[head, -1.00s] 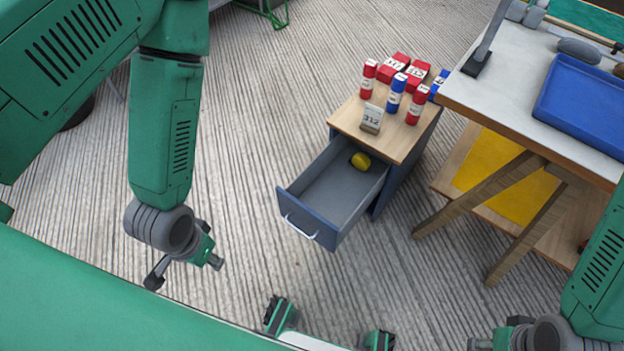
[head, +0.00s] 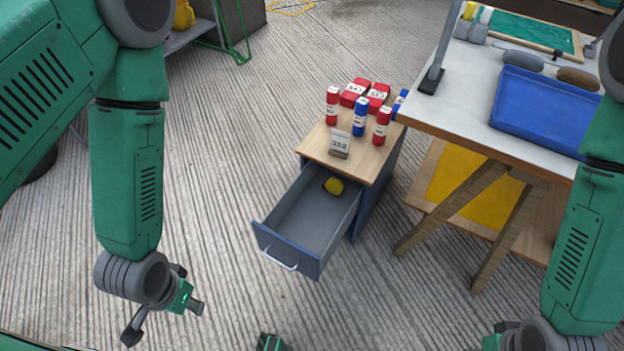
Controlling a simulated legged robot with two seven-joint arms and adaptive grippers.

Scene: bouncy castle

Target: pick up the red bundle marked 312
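Two red bundles with white labels lie at the back of the small cabinet's top, a left one (head: 354,92) and a right one (head: 377,97). Their numbers are too small to read surely; the right one may say 312. A small card (head: 340,144), apparently reading 312, stands at the cabinet top's front edge. My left gripper (head: 165,319) is low at the left, fingers spread and empty, well apart from the cabinet. My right gripper (head: 497,341) is only partly in view at the bottom right edge; its fingers do not show clearly.
Red rolls (head: 332,106) (head: 382,127) and a blue roll (head: 360,117) stand before the bundles. A workbench (head: 470,100) with a blue tray (head: 540,113) is close at right.

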